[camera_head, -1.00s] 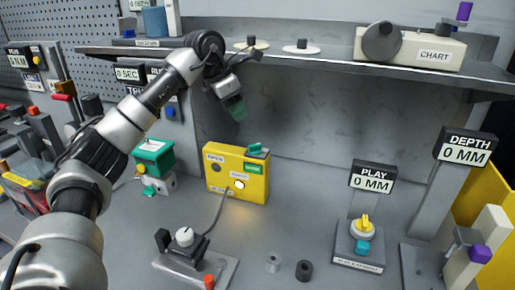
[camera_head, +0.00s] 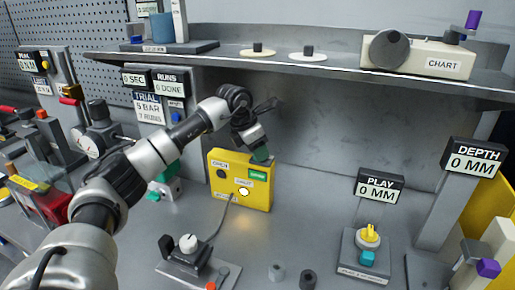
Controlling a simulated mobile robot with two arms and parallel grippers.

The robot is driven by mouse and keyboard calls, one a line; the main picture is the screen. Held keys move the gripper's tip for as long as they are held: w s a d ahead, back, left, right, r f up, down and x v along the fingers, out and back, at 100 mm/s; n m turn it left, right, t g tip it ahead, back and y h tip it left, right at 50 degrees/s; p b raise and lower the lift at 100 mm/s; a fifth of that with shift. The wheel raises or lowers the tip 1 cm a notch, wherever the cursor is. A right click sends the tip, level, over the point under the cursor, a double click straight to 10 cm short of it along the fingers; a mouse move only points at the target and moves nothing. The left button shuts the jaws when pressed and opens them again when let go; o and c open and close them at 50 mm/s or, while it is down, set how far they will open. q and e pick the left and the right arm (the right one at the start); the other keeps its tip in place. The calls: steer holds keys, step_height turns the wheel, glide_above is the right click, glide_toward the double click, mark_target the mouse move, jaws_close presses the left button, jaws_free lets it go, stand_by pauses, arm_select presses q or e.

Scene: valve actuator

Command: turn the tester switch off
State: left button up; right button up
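The yellow tester box (camera_head: 227,190) stands on the bench below the shelf. Its front carries a dark round port, a green label and a lit whitish lamp (camera_head: 243,192). My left gripper (camera_head: 261,155) reaches down from above, its green tip at the box's top right edge, where the teal switch sits. The gripper mostly hides the switch, so I cannot tell its position or whether the two touch. The finger gap is too small to make out. My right gripper is not in view.
The shelf (camera_head: 300,65) with the chart box (camera_head: 443,62) overhangs behind my arm. A green-topped device stands left of the tester, partly behind my arm. A cabled fixture (camera_head: 188,244) sits in front. The PLAY stand (camera_head: 378,188) is to the right; bench between is clear.

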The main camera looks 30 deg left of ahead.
arm_select(q)
jaws_close()
steer(key=shift+n, duration=0.3)
steer(key=n, duration=0.1)
steer(key=n+y, duration=0.1)
steer(key=n, duration=0.1)
steer(key=shift+s+d+f+n+y, duration=0.1)
steer(key=shift+d+n+y, duration=0.05)
steer(key=shift+n+y, duration=0.15)
steer(key=n+y, duration=0.1)
steer(key=n, duration=0.3)
steer(key=shift+d+y, duration=0.15)
steer(key=shift+y, duration=0.25)
steer(key=n+y, duration=0.1)
steer(key=n, duration=0.2)
steer(key=n+b, duration=0.1)
steer(key=n, duration=0.1)
steer(key=shift+d+n+g+y, duration=0.2)
steer(key=shift+n+g+y, duration=0.1)
steer(key=shift+n+y, duration=0.1)
steer(key=shift+n+g+y, duration=0.5)
steer(key=shift+n+g, duration=0.1)
steer(key=shift+n, duration=1.3)
